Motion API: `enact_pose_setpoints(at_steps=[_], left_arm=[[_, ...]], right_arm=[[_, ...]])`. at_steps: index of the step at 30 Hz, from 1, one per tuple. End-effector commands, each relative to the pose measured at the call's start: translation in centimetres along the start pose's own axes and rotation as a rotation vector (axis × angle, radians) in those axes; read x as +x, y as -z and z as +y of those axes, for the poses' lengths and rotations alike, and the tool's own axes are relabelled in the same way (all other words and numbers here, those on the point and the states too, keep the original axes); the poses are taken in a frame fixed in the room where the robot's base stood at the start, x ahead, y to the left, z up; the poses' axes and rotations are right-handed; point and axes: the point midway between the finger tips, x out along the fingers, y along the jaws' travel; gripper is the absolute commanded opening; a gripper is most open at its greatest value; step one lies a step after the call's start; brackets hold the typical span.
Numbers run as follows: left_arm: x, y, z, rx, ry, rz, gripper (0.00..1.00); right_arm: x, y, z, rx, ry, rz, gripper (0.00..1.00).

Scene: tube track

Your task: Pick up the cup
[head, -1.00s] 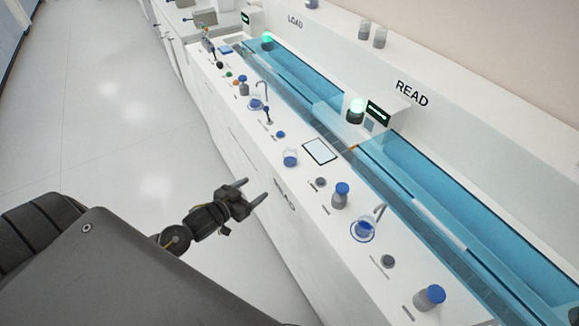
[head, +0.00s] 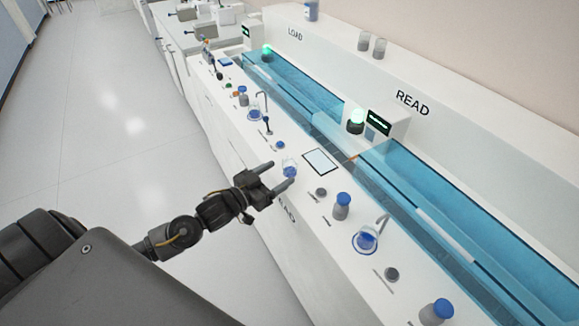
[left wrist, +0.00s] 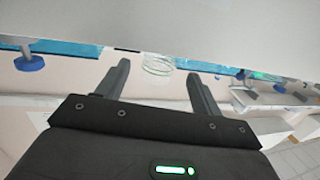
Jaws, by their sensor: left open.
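A small clear cup with blue in it (head: 290,168) stands on the white counter in the middle of the head view, left of the flat pad. My left gripper (head: 282,175) is open, with its fingertips close to the cup at the counter's near edge. In the left wrist view the clear cup (left wrist: 158,66) shows between the two open fingers (left wrist: 158,75), near their tips. Neither finger can be seen to grip it. Its lower part is partly hidden by a finger in the head view. My right gripper is not in view.
Two other clear vessels with blue stand under spouts, one farther back (head: 254,113) and one nearer (head: 366,241). Blue-capped bottles (head: 342,207) (head: 436,312) stand on the right. A blue-tinted clear trough (head: 420,205) runs behind. The floor at left is clear.

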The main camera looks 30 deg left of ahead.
Motion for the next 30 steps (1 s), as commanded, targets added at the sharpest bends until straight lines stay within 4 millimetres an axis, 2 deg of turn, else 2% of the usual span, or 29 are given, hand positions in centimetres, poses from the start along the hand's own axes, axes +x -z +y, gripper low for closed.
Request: enact_pose_setpoints(at_steps=[5, 15, 24, 30], left_arm=[[0.5, 0.1, 0.1, 0.0, -0.001, 0.001, 0.66], [4.9, 0.3, 0.1, 0.0, -0.001, 0.001, 0.66], [5.3, 0.3, 0.2, 0.001, -0.001, 0.0, 0.66], [5.3, 0.3, 0.2, 0.001, -0.001, 0.0, 0.4]], right_arm=[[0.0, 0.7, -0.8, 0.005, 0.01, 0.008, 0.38], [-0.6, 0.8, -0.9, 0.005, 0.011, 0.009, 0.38], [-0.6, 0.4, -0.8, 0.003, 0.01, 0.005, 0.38], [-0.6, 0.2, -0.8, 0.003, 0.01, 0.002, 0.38]])
